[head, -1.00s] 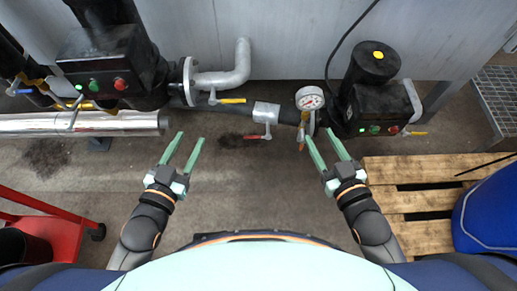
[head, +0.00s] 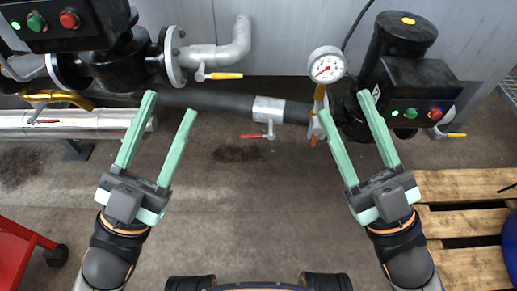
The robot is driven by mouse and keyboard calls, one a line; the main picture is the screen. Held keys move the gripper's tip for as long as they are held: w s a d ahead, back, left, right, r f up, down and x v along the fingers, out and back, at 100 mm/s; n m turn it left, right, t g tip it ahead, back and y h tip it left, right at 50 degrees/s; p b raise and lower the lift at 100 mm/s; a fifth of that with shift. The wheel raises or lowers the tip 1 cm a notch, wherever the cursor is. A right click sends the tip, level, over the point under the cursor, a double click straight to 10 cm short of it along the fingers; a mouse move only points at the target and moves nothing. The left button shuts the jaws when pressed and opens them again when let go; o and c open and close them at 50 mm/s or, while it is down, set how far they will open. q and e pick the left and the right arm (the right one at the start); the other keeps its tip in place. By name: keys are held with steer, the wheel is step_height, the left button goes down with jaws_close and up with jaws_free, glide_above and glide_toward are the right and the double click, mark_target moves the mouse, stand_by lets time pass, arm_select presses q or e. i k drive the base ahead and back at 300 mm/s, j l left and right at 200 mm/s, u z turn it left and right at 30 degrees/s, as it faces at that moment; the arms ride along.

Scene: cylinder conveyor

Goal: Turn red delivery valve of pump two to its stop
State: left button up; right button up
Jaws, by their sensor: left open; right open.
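A valve with a red lever handle (head: 251,136) sits in the middle of the dark pipe, below its silver body (head: 268,109). A second valve with an orange-red lever (head: 316,140) hangs below the pressure gauge, beside the right pump (head: 395,85). No label shows which pump is pump two. My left gripper (head: 170,103) is open and empty, left of the middle red lever and apart from it. My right gripper (head: 345,102) is open and empty; in the picture its left finger passes close beside the orange-red lever, and contact cannot be told.
The left pump (head: 118,65) has a yellow-handled valve (head: 224,76) on its grey elbow pipe (head: 240,45). The pressure gauge (head: 327,64) stands above the dark pipe. A wooden pallet (head: 465,186) lies at right, a red cart (head: 22,250) at lower left. The floor between the grippers is clear.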

mark_target(270, 136)
steer(key=i+j, duration=0.4)
steer(key=z, duration=0.4)
steer(key=j+z, duration=0.15)
steer(key=z, duration=0.7)
steer(key=j+z, duration=0.15)
steer(key=z, duration=0.25)
